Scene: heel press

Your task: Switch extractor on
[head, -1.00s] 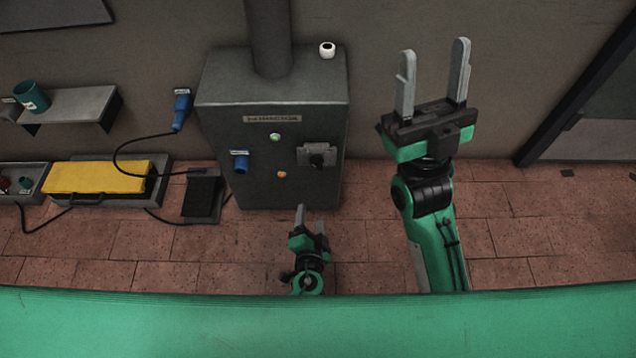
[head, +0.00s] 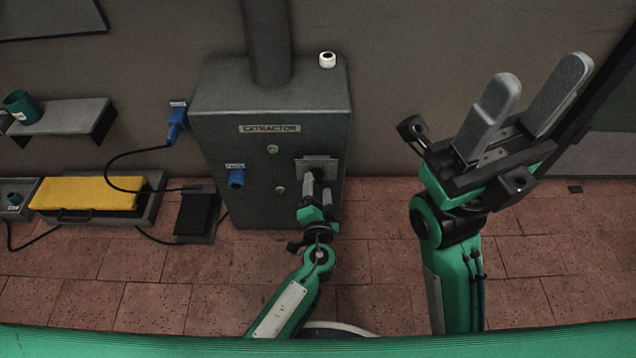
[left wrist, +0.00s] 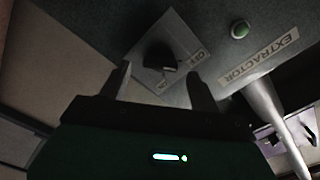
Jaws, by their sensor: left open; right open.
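The grey extractor cabinet (head: 225,125) stands against the wall, with a label reading EXTRACTOR. A dark rotary knob (left wrist: 160,56) sits on a pale plate (left wrist: 185,38) marked OFF and ON. I cannot tell for certain which mark the knob points to. My left gripper (head: 318,180) is in front of the plate and partly hides the knob in the head view. In the left wrist view its open fingers (left wrist: 160,75) lie either side of the knob, which looks just beyond the tips. My right gripper (head: 535,88) is open and empty, right of the cabinet.
A green button (head: 272,149), a dull reddish one (head: 280,190) and a blue socket (head: 236,177) are on the cabinet front. A blue plug (head: 176,122) hangs on the wall. A black pedal (head: 196,214) and a yellow pad (head: 85,193) lie left.

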